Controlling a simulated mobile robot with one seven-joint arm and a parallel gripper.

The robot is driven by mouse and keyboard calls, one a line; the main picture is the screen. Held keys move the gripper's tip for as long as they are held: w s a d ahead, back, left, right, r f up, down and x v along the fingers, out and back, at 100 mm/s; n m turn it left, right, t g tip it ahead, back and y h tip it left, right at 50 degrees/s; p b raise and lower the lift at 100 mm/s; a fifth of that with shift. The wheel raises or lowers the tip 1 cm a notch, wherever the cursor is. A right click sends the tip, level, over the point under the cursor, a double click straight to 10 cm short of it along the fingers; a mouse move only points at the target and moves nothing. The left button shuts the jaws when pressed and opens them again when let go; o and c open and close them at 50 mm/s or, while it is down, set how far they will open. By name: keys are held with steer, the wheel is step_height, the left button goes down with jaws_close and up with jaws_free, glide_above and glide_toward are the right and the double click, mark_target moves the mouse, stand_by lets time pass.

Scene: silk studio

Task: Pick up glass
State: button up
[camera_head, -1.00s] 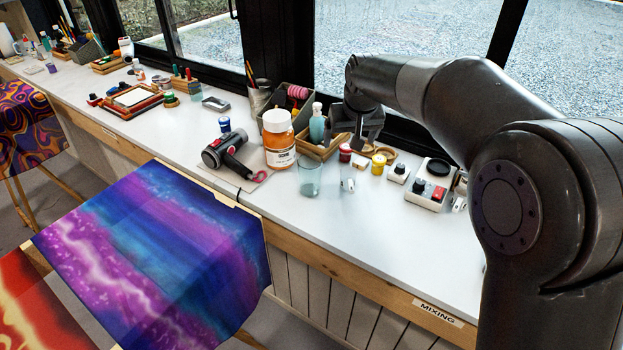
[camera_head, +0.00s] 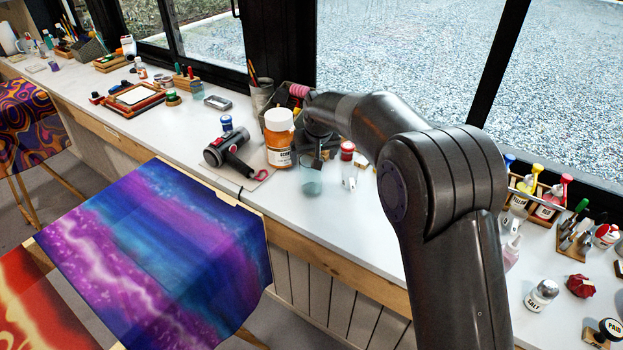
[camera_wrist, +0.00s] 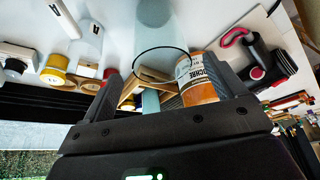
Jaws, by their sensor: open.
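The glass (camera_head: 311,184) is a clear tumbler standing on the white worktop, just right of a big orange-labelled bottle. In the wrist view the glass (camera_wrist: 162,62) shows as a clear rim and wall ahead of my fingers, left of that bottle. My gripper (camera_head: 315,158) is behind the glass in the head view, partly hidden by my own arm. In the wrist view my gripper (camera_wrist: 165,92) is open, its two fingers spread with the glass ahead between them. I cannot tell whether the fingers touch it.
The orange-labelled bottle (camera_head: 280,147) stands close beside the glass. A grey hair dryer (camera_head: 225,152) lies further left. A red-and-white jar (camera_head: 347,151) stands to the right. Yellow-capped bottles (camera_head: 525,188) and a salt jar (camera_head: 541,294) stand at the right end.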

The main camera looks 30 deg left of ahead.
steer(key=x, duration=0.3)
steer(key=shift+a+f, duration=0.15)
steer(key=shift+f, duration=0.2)
steer(key=shift+c, duration=0.3)
steer(key=c, duration=1.5)
steer(key=shift+o, duration=0.2)
